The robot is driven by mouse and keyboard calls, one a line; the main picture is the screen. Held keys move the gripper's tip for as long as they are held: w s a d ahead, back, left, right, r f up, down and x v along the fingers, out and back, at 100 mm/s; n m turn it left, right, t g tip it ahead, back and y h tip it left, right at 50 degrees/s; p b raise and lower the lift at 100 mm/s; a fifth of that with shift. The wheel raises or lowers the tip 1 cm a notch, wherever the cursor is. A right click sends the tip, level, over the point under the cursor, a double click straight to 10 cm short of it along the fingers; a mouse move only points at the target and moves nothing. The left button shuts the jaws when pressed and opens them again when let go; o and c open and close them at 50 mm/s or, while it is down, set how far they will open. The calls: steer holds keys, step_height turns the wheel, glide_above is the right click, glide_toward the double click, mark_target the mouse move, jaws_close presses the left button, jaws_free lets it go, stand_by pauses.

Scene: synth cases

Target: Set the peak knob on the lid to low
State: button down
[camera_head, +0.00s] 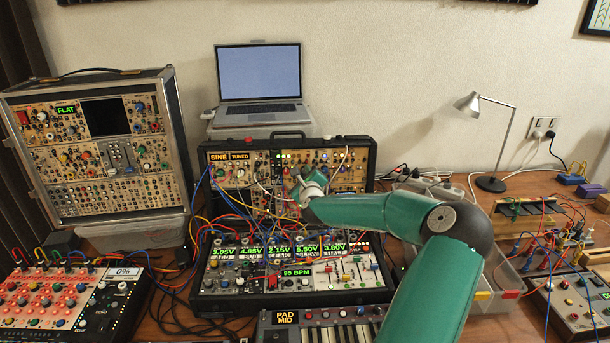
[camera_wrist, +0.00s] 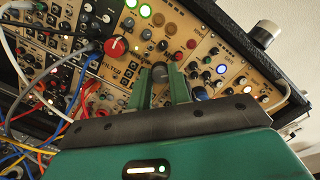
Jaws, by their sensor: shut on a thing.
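The lid (camera_head: 352,172) of the middle synth case stands upright behind the lower panel, filled with wood-coloured modules. My gripper (camera_head: 299,192) reaches its front from the right, hiding part of the modules. In the wrist view, the two green fingers of my gripper (camera_wrist: 161,86) are shut on a small dark knob (camera_wrist: 160,72) on a wood-coloured module. The knob's own label and pointer are too small or hidden to read. A larger red knob (camera_wrist: 115,47) sits left of the fingers, near the word FILTER.
Patch cables (camera_head: 214,205) hang across the lid's left part and the lower panel (camera_head: 290,285). A laptop (camera_head: 259,82) stands behind the case. Another synth case (camera_head: 95,150) stands at left. A clear bin (camera_head: 490,290) lies right of my arm.

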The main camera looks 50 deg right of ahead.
steer(key=n, duration=0.4)
steer(key=shift+r+n, duration=0.1)
steer(key=shift+n, duration=0.3)
steer(key=shift+n+y, duration=0.4)
steer(key=shift+n, duration=1.7)
steer(key=c, duration=1.3)
jaws_free()
steer(key=shift+s+a, duration=0.1)
steer(key=v, duration=1.3)
steer(key=shift+a, duration=0.2)
steer(key=shift+s+r, duration=0.1)
